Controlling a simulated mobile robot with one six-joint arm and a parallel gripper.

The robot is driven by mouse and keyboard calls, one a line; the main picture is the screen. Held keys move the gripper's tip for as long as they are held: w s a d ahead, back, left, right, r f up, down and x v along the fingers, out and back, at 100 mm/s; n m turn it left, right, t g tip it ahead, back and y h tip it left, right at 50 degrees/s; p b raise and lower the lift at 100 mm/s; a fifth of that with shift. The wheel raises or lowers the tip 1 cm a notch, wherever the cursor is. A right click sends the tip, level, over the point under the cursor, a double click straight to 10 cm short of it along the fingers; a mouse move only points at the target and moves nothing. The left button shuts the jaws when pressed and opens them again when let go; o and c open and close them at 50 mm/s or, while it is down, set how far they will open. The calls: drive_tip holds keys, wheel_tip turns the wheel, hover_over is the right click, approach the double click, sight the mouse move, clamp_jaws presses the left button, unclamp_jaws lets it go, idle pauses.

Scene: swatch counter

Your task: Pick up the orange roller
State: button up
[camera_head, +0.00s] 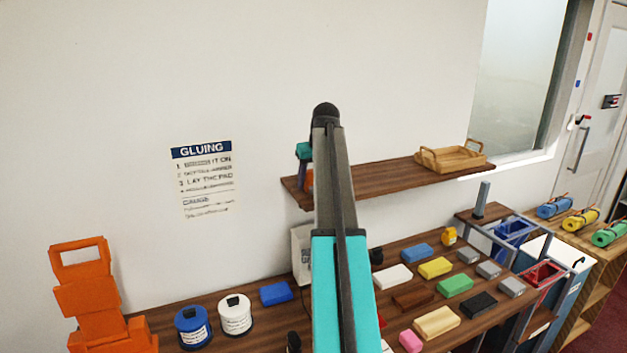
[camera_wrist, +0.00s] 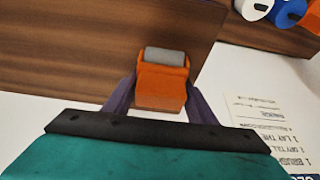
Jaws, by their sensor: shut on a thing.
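The orange roller (camera_wrist: 160,85) has an orange body with a grey cylinder across its far end. In the wrist view it sits between the two purple fingers of my gripper (camera_wrist: 160,95), which is shut on it. In the head view a small piece of the orange roller (camera_head: 308,179) shows below my gripper (camera_head: 304,168), at the left end of the wall shelf. My own arm hides most of the gripper and roller there. I cannot tell whether the roller touches the shelf.
The wooden wall shelf (camera_head: 385,178) carries a wooden tray (camera_head: 450,158) at its right. Below, the counter holds a blue tin (camera_head: 192,328), a white tin (camera_head: 235,316) and several coloured blocks. An orange stack (camera_head: 88,298) stands at left. A gluing sign (camera_head: 204,178) hangs on the wall.

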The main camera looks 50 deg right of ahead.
sight(312, 169)
drive_tip(key=shift+r+b, duration=1.2)
drive_tip(key=shift+r, duration=0.45)
drive_tip(key=s+a+r+b, duration=0.1)
drive_tip(key=s+a+b, duration=0.4)
drive_tip(key=s+a, duration=0.4)
drive_tip(key=s, duration=0.3)
drive_tip(key=shift+s+a+r+b, duration=0.35)
drive_tip(key=shift+s+b, duration=0.05)
